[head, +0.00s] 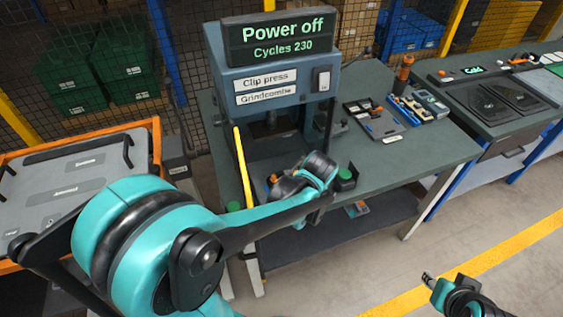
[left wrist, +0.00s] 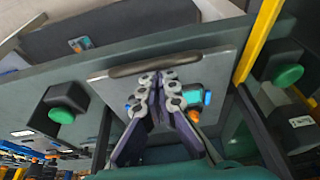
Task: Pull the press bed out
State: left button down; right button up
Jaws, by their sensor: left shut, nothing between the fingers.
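The clip press (head: 268,82) stands on the green bench, its display reading "Power off" and "Cycles 230". In the left wrist view the press bed (left wrist: 218,68) is a grey plate with a dark bar handle (left wrist: 155,65) along its front edge. Small orange and blue parts (left wrist: 194,95) show on the bed beside my fingers. My left gripper (left wrist: 157,77) is shut and empty, its fingertips over the bed close to the handle; I cannot tell if they touch it. In the head view my left wrist hides most of the bed. My right gripper (head: 429,279) is low at the right, away from the bench.
Green buttons (left wrist: 288,76) (left wrist: 61,115) flank the bed. A yellow upright bar (head: 243,167) stands at the press's left front. A tool tray (head: 415,108) and a tablet-like board (head: 376,122) lie to the right. An orange-framed cart (head: 155,140) is at left. Floor in front is clear.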

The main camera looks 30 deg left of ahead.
pick_arm(q)
jog(key=shift+s+d, duration=1.55)
jog(key=shift+d, duration=0.25)
pick_arm(e)
jog(key=shift+r, duration=0.3)
pick_arm(q)
jog(key=shift+r+p, duration=0.1)
jog(key=shift+p, duration=0.2)
pick_arm(e)
jog(key=shift+r, duration=0.1)
